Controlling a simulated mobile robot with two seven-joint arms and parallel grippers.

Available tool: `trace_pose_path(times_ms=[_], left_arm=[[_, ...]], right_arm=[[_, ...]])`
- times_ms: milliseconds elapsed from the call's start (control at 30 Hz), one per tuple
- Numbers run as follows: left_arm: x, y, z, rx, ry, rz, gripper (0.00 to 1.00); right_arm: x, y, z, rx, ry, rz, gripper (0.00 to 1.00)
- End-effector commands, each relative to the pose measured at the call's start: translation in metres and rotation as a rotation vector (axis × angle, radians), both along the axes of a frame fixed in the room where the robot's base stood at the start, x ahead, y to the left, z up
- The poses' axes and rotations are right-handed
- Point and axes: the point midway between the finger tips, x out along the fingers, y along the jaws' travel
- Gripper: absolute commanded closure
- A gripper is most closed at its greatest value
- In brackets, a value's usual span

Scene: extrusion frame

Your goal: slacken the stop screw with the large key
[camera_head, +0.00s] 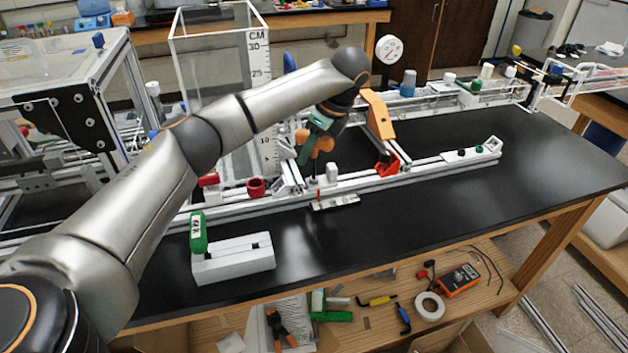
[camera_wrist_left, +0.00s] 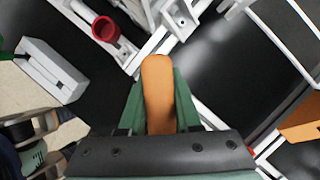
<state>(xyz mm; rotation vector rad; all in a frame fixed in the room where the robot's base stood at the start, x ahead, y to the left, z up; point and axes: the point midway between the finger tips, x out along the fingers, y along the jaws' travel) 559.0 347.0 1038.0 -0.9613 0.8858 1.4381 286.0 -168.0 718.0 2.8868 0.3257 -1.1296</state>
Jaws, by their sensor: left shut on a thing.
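My left gripper (camera_head: 317,138) reaches over the extrusion frame and is shut on the orange handle of a key, which I take to be the large key (camera_head: 322,144). In the left wrist view the orange handle (camera_wrist_left: 158,95) sits between the green fingers of the gripper (camera_wrist_left: 158,105). The key's shank points down toward the white rail (camera_head: 340,189), near a small white fitting and a thin red piece. The tip and the stop screw cannot be made out, so I cannot tell whether they touch. My right gripper is not in view.
A white slotted block (camera_head: 234,260) with a green-handled tool (camera_head: 198,232) stands at the front left of the black bench (camera_head: 400,225). A red cup (camera_head: 256,187), an orange bracket (camera_head: 377,115) and a clear scaled tank (camera_head: 215,65) stand close by. The right front bench is clear.

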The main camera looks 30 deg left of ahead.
Motion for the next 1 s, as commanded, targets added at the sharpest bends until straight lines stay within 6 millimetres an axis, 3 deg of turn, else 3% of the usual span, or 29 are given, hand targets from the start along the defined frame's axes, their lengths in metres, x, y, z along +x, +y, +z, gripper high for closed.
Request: trace_pose_path(times_ms=[500, 1000], left_arm=[[-0.003, -0.001, -0.001, -0.002, 0.005, 0.247, 1.00], [-0.004, -0.002, -0.001, -0.002, 0.005, 0.276, 1.00]], right_arm=[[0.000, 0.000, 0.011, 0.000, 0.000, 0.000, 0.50], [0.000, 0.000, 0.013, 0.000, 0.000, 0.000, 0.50]])
